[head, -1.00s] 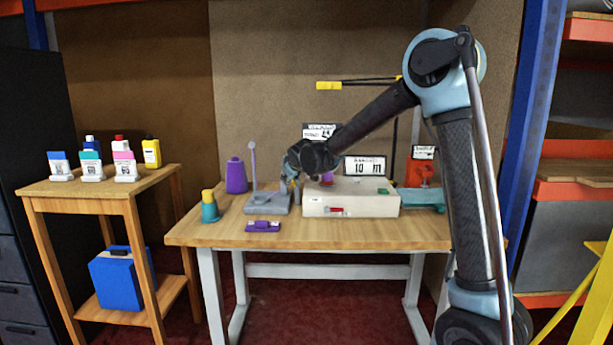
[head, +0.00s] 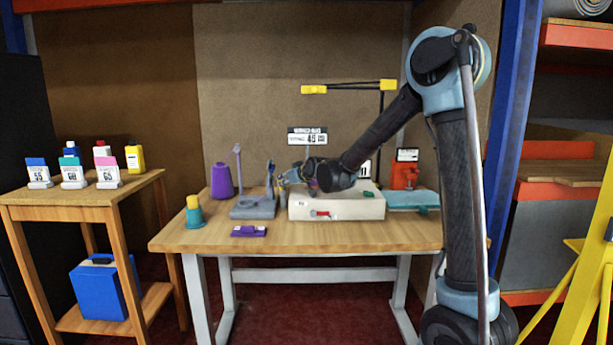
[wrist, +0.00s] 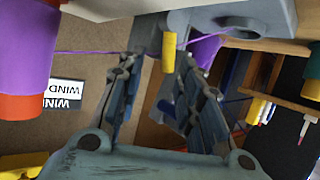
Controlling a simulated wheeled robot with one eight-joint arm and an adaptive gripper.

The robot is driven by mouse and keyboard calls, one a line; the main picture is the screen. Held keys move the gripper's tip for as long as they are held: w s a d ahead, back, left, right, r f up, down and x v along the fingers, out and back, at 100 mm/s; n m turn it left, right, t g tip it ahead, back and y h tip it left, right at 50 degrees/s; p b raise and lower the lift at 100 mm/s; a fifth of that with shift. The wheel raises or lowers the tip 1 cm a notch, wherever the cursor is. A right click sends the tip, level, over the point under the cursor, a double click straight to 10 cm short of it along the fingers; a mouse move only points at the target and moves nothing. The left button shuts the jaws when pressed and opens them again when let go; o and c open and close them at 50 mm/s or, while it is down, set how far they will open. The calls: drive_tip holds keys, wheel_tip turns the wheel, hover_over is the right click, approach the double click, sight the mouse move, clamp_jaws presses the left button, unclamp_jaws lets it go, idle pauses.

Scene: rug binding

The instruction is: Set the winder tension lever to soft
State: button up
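The winder (head: 254,208) is a grey base with uprights on the left half of the table; its grey body also shows at the top of the wrist view (wrist: 255,20). A small yellow cylinder (wrist: 169,52), which looks like the lever's grip, hangs from a grey part in the wrist view. My gripper (wrist: 160,70) is open, its two fingers on either side of the yellow piece with gaps visible. In the head view my gripper (head: 281,182) is at the winder's right side. I cannot read any soft marking or the lever's setting.
A white box (head: 340,208) stands right of the winder under my wrist. A purple cone (head: 221,181) stands behind left, a teal and yellow piece (head: 194,213) at left, and a purple item (head: 248,231) in front. Purple thread (wrist: 85,52) crosses the wrist view.

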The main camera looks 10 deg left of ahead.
drive_tip(key=v, duration=1.5)
drive_tip(key=shift+s+d+r, duration=0.1)
drive_tip(key=shift+d+r, duration=0.05)
